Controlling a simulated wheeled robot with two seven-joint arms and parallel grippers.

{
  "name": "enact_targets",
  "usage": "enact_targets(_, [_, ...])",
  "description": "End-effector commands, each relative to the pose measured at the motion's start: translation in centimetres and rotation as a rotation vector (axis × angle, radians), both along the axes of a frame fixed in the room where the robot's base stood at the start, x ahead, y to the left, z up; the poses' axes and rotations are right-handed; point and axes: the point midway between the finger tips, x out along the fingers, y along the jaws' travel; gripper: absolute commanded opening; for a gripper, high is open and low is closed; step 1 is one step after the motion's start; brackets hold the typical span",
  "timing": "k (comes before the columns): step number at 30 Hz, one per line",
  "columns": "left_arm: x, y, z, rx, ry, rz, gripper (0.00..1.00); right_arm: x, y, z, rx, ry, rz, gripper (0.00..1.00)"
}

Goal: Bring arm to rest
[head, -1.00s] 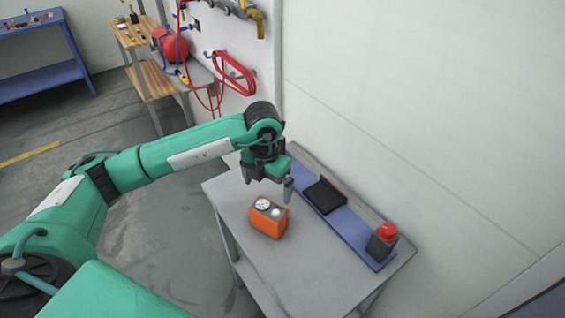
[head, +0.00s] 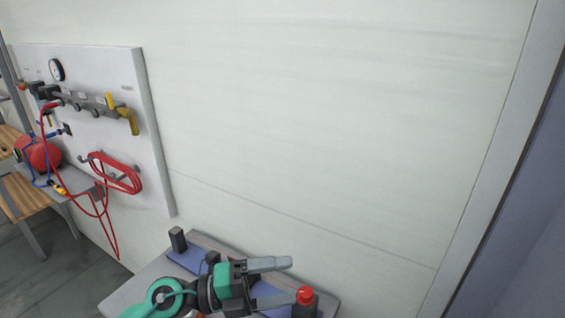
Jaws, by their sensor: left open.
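My left gripper (head: 284,281) is at the bottom centre of the head view, in front of the grey bench (head: 135,288). Its green and black body lies sideways in the picture. Its grey fingers point right and are apart, with nothing seen between them. A red-topped dark box (head: 305,298) stands just right of the fingers; I cannot tell the exact gap. The orange device with dials seen earlier does not show now. My right gripper is not in view.
A blue strip (head: 186,259) runs along the bench's back, with a dark upright block (head: 178,240) at its left end. A wall panel (head: 150,150) carries a gauge, valves and a coiled red hose (head: 117,175). A red tank (head: 40,153) stands at left. The wall at centre is bare.

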Motion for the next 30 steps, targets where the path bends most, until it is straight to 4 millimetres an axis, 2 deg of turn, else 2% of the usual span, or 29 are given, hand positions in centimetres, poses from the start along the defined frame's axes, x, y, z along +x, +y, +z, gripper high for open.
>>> enact_targets(3, [0.9, 0.9, 2.7, -0.228, 0.092, 0.137, 1.0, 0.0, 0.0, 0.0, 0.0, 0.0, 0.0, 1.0])
enact_targets(7, [2.6, 3.4, 4.3, -0.44, 0.215, 0.316, 1.0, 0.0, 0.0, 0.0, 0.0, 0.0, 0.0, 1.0])
enact_targets(11, [4.5, 7.0, 4.1, -0.613, 0.362, 0.518, 1.0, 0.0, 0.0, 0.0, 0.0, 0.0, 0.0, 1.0])
enact_targets(14, [5.5, 10.0, 2.5, -0.715, 0.494, 0.682, 1.0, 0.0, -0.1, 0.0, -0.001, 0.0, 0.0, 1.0])
enact_targets(19, [5.9, 15.0, -2.4, -0.824, 0.749, 0.972, 1.0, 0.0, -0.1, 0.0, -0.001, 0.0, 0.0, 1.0])
enact_targets(23, [4.5, 18.3, -7.5, -0.847, 0.966, 1.193, 1.0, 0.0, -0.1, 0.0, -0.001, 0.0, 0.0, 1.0])
enact_targets(26, [2.3, 20.3, -11.8, -0.828, 1.149, 1.353, 1.0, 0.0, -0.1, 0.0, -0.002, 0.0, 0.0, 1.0])
enact_targets(30, [-2.4, 22.0, -17.5, -0.748, 1.413, 1.556, 1.0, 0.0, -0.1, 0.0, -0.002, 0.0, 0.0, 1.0])
